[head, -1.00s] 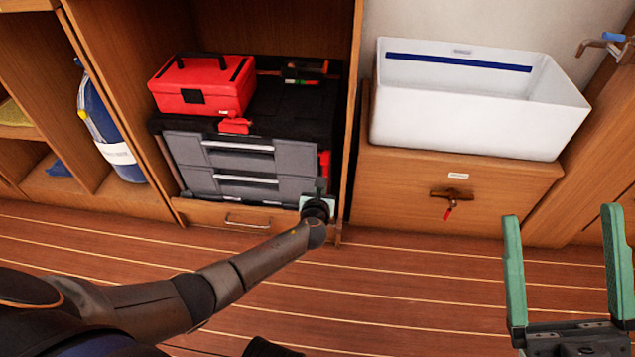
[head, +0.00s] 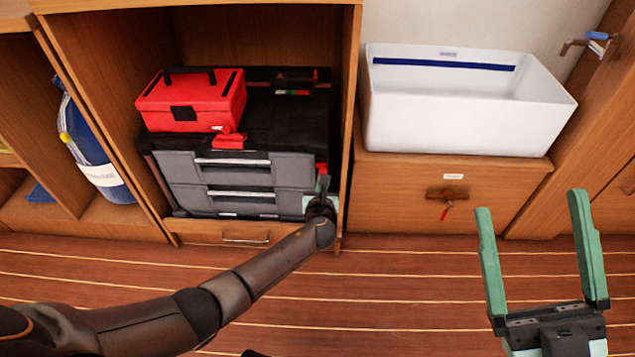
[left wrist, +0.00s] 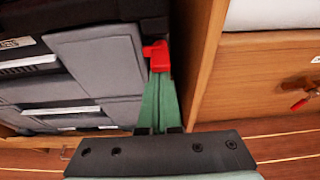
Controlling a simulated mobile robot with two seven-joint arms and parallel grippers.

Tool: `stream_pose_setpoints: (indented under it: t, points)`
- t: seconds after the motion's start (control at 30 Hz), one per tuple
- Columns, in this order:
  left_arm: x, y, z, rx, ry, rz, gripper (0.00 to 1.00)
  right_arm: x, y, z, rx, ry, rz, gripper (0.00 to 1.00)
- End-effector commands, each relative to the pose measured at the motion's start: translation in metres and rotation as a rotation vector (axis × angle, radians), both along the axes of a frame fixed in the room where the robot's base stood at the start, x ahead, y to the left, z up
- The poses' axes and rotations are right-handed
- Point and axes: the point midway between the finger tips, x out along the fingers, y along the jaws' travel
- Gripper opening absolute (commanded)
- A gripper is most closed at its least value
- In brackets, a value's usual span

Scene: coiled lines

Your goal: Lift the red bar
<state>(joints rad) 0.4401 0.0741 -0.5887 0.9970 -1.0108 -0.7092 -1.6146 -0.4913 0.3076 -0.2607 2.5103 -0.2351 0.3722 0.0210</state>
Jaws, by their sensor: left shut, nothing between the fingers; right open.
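A small red bar (head: 322,168) sits at the right side of the grey and black tool case (head: 240,172). It also shows in the left wrist view (left wrist: 158,55), right at the fingertips. My left gripper (head: 323,183) is shut, with its fingers just under or against the red bar; I cannot tell whether they touch. Its green fingers, seen closed together in the left wrist view (left wrist: 159,78), point up in the gap between the case and the wooden panel. My right gripper (head: 531,203) is open and empty above the floor at the right.
A red toolbox (head: 193,103) and a red latch piece (head: 229,141) are on the tool case. The wooden upright (head: 350,130) stands close to my left gripper. A white basin (head: 460,122) rests on a wooden cabinet (head: 400,195). The floor in front is clear.

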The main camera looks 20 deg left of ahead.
Motion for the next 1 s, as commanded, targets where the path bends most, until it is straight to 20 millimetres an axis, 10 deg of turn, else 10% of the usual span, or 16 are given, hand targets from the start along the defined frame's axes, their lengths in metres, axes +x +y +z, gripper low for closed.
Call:
stream_pose_setpoints:
  t: [1.0]
  points:
    - [0.002, -0.001, 0.032, 0.001, -0.007, 0.000, 0.00, -0.002, -0.005, 0.039, 0.032, -0.016, 0.013, 0.90]
